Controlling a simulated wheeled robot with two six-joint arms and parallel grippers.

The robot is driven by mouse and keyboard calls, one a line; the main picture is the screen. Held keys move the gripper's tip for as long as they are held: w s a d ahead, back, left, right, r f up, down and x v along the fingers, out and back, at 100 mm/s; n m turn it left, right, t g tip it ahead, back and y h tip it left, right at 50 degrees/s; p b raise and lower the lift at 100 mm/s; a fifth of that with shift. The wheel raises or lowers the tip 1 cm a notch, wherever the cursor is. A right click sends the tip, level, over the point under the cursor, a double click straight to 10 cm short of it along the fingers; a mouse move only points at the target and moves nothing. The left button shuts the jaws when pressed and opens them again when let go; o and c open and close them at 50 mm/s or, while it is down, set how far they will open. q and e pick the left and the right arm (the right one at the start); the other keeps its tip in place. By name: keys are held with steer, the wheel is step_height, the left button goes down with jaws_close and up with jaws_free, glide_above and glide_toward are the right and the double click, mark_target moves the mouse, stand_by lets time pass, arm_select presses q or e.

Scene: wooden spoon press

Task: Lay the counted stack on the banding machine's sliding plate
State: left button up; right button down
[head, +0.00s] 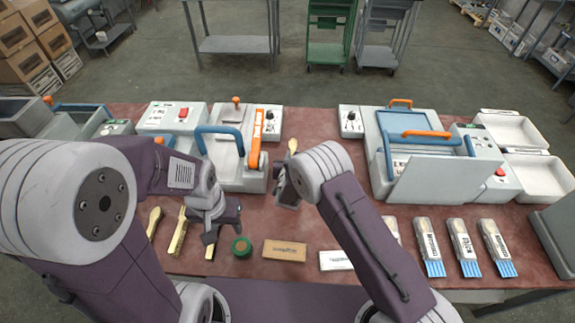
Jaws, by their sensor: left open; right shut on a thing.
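My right gripper (287,188) is shut on a pale wooden piece (292,146), whose tip shows above the fingers; I take it for the stack, but the fingers hide most of it and I cannot count it. It is just right of a pale machine (232,176) with a blue handle and an orange lever. I cannot tell which machine is the banding machine, or pick out its sliding plate. A larger pale machine (440,180) with a blue top and a tilted front panel stands at right. My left gripper (212,238) is open above the table's front left.
Wooden utensils (178,232), a green roll (242,247) and a brown labelled block (284,250) lie along the front of the red-brown table (325,125). Several blue-ended packs (463,247) lie front right. White trays (512,131) stand at far right. Some table between the machines is clear.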

steer(key=shift+s+a+f, duration=0.4)
steer(key=shift+a+f, duration=0.05)
steer(key=shift+a, duration=0.15)
steer(key=shift+f, duration=2.1)
steer(key=shift+f, duration=0.1)
steer(key=c, duration=1.3)
jaws_free()
steer(key=shift+c, duration=0.2)
steer(key=shift+r+p, duration=0.3)
steer(key=shift+p, duration=0.05)
steer(key=v, duration=1.2)
steer(key=shift+f, duration=0.15)
